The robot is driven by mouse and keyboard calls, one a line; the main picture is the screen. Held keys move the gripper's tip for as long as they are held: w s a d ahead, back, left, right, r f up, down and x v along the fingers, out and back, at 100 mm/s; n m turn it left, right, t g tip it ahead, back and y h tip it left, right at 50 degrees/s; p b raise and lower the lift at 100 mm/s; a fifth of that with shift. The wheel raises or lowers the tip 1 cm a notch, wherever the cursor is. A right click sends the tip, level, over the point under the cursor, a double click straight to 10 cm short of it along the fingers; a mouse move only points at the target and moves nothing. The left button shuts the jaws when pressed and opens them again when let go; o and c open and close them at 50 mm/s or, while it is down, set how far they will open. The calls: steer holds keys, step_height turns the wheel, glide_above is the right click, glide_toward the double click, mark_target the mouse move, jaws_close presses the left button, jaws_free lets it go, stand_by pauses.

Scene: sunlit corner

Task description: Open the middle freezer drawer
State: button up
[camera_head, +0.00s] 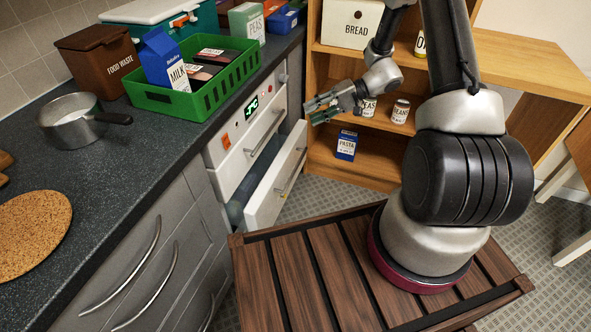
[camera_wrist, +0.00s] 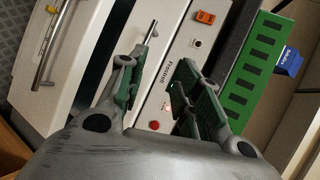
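The white freezer (camera_head: 222,147) stands under the counter, with a lit display on its top panel. Its upper drawer front (camera_head: 243,159) is shut. The drawer below it, seemingly the middle freezer drawer (camera_head: 272,195), is pulled well out, its front standing clear of the freezer. That drawer's bar handle shows in the wrist view (camera_wrist: 48,52). My gripper (camera_head: 312,108) is open and empty, in the air above and beyond the pulled-out drawer, away from its handle. In the wrist view my green-padded fingers (camera_wrist: 158,80) are spread before the freezer's upper front. The drawer's inside is mostly hidden.
A green crate (camera_head: 207,105) with a milk carton stands on the counter above the freezer. A wooden shelf (camera_head: 375,150) with cans and a pasta box (camera_head: 346,146) stands behind my gripper. A saucepan (camera_head: 72,128) sits at left. Some tiled floor (camera_head: 320,183) is free.

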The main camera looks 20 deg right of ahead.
step_height(320, 180, down, 17)
steer(key=w+m+t+y, duration=0.1)
steer(key=w+m+t, duration=0.1)
steer(key=m+t, duration=0.35)
steer(key=t, duration=0.2)
glide_toward(296, 168)
steer(key=x, duration=0.3)
steer(key=shift+h, duration=0.4)
steer(key=x, duration=0.7)
steer(key=shift+a+f, duration=0.15)
steer(key=shift+c, duration=0.4)
jaws_close()
